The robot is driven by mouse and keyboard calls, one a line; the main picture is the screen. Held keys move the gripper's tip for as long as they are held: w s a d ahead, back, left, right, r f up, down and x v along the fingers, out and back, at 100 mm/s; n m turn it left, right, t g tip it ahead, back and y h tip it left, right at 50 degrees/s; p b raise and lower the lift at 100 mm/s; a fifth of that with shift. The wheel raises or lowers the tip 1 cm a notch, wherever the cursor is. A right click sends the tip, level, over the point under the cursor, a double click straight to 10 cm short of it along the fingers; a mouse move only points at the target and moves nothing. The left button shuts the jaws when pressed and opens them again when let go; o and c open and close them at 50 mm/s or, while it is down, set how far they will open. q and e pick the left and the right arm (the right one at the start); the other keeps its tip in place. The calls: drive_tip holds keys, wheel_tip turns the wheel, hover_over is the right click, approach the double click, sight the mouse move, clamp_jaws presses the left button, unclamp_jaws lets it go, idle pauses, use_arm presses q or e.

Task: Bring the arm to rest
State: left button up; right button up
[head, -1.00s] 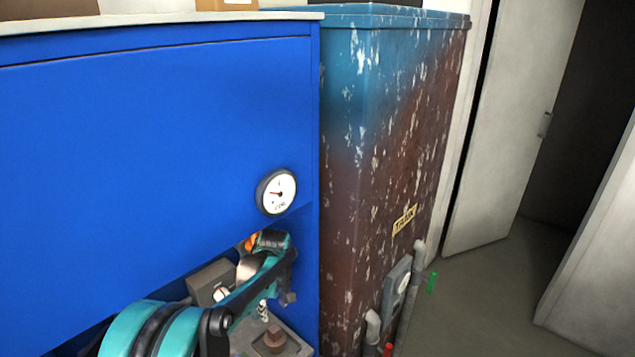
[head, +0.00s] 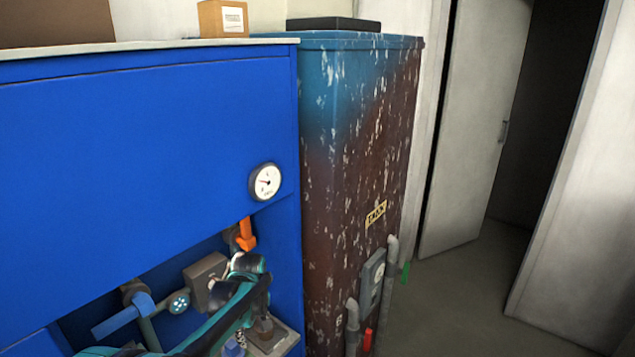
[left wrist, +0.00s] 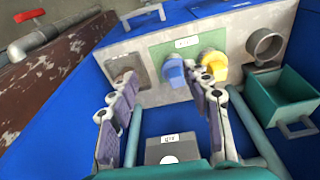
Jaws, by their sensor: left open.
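My left arm, teal and black, comes in from the bottom left of the head view. My left gripper (head: 248,264) is in the open recess of the blue cabinet (head: 150,150); its fingers are hard to make out there. In the left wrist view my left gripper (left wrist: 163,75) is open, with two purple-grey fingers apart and nothing between them. A blue knob (left wrist: 173,72) and a yellow knob (left wrist: 213,64) on a green plate show beyond the fingertips. I cannot tell whether anything touches them. My right gripper is not in view.
An orange lever (head: 246,235), a blue handle (head: 122,318) and pipes crowd the recess. A round gauge (head: 266,181) is on the cabinet. A rusty tank (head: 350,150) with grey pipes stands right. A teal bin (left wrist: 288,95) shows in the wrist view. Floor at right is clear.

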use_arm(q)
drive_tip(key=s+r+m+t, duration=0.3)
drive_tip(key=s+r+m, duration=0.2)
drive_tip(key=s+r, duration=0.55)
drive_tip(key=s+f+m+t, duration=0.1)
drive_tip(key=s+m, duration=0.1)
drive_tip(key=s, duration=0.5)
drive_tip(key=s+f+m+t+h, duration=0.1)
drive_tip(key=s+f+m+t, duration=0.1)
drive_tip(key=s, duration=0.5)
drive_tip(key=shift+a+m, duration=0.35)
drive_tip(key=shift+m, duration=0.05)
drive_tip(key=shift+a, duration=0.1)
